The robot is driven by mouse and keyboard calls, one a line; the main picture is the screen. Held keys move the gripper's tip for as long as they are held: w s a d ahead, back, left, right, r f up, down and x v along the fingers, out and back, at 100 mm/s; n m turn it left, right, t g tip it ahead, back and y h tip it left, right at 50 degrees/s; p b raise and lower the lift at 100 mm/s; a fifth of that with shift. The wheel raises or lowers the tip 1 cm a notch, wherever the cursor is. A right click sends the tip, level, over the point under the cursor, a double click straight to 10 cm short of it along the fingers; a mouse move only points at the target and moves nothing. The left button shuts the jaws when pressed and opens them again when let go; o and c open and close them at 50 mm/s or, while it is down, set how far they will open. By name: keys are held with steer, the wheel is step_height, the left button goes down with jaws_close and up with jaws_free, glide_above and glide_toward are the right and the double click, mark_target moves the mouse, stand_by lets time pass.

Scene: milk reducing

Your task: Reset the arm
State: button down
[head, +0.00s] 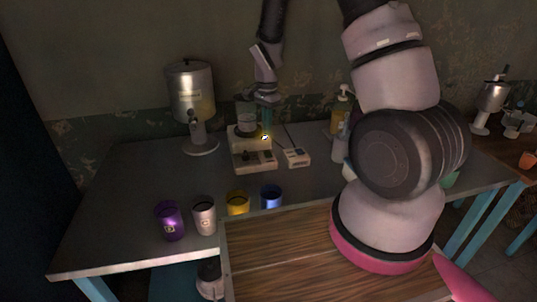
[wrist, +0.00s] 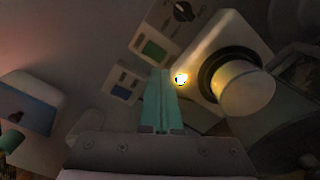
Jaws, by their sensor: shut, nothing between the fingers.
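My gripper (wrist: 161,80) is in the wrist view with its teal fingers together and nothing between them. In the head view my gripper (head: 267,122) hangs at the back of the table, at the white heating device (head: 252,158) with a knob and panel. In the wrist view this device (wrist: 165,45) lies beyond the fingertips, with a glass beaker (wrist: 240,88) on its round plate to the right of them. The beaker also shows in the head view (head: 246,113). Whether the fingers touch anything is hard to tell.
A metal dispenser (head: 191,100) stands on the grey table (head: 110,200), left of the device. A small white meter (head: 297,157) lies to its right. Purple (head: 170,222), white (head: 204,216), yellow (head: 238,203) and blue (head: 271,197) cups stand at the front. Bottles (head: 341,112) stand behind my arm.

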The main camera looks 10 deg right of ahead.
steer(key=shift+r, duration=0.1)
steer(key=s+d+r+n+t+y, duration=0.1)
steer(key=s+d+r+n+t, duration=0.15)
steer(key=r, duration=0.75)
steer(key=s+d+r+n+t+y, duration=0.1)
steer(key=s+r, duration=0.2)
steer(key=r, duration=0.7)
steer(key=s+d+r+n+t, duration=0.2)
steer(key=s+r+n+t, duration=0.1)
steer(key=s+r, duration=1)
steer(key=s+n, duration=0.1)
steer(key=s, duration=0.3)
steer(key=shift+d+t, duration=0.15)
steer(key=shift+t, duration=0.2)
